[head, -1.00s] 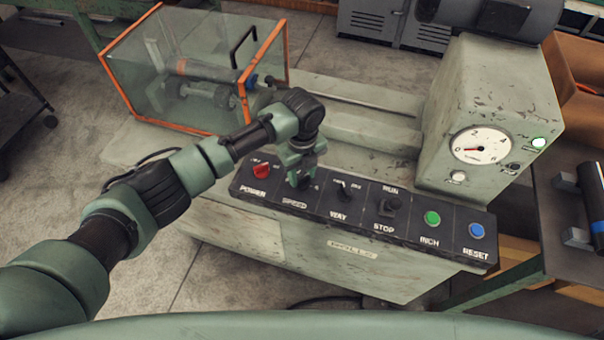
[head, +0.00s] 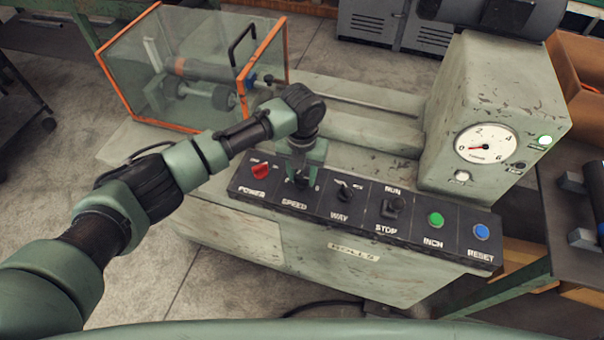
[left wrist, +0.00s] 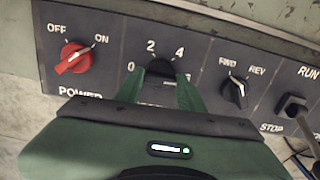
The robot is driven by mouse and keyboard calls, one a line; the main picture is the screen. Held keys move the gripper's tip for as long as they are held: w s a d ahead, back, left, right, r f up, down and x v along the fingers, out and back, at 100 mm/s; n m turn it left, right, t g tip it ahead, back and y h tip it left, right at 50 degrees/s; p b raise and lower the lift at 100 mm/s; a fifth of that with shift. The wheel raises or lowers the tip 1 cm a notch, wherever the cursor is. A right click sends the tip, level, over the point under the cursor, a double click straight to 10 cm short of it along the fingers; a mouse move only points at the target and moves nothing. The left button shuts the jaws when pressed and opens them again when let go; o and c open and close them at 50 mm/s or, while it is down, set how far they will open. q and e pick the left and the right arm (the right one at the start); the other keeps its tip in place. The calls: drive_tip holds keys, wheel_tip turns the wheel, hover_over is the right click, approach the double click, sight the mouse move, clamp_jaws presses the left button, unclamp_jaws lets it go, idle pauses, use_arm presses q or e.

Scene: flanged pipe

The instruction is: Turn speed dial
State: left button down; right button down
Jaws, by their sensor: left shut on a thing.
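The speed dial (left wrist: 160,68) is a dark knob between the power switch and the way switch, with the numbers 0, 2 and 4 visible around it in the left wrist view. My left gripper (head: 300,178) comes down over it from above and is shut on it. In the left wrist view the gripper's two green fingers (left wrist: 160,90) are around the knob, and the gripper body hides its lower part and most of its label. In the head view the gripper hides most of the dial. My right gripper is not in view.
The panel (head: 370,240) also bears a red power switch (head: 262,170), a way switch (head: 345,192), a run/stop switch (head: 391,208), a green inch button (head: 436,218) and a blue reset button (head: 481,231). A clear guard (head: 140,85) stands left.

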sight(302, 177)
use_arm(q)
drive_tip(key=shift+w+r+m, duration=0.1)
drive_tip(key=shift+r+m, duration=0.05)
drive_tip(key=shift+m, duration=0.25)
drive_tip(key=c, duration=0.9)
unclamp_jaws()
wheel_tip(302, 177, up, 8)
drive_tip(key=shift+f+b, duration=0.15)
drive_tip(key=shift+b, duration=0.65)
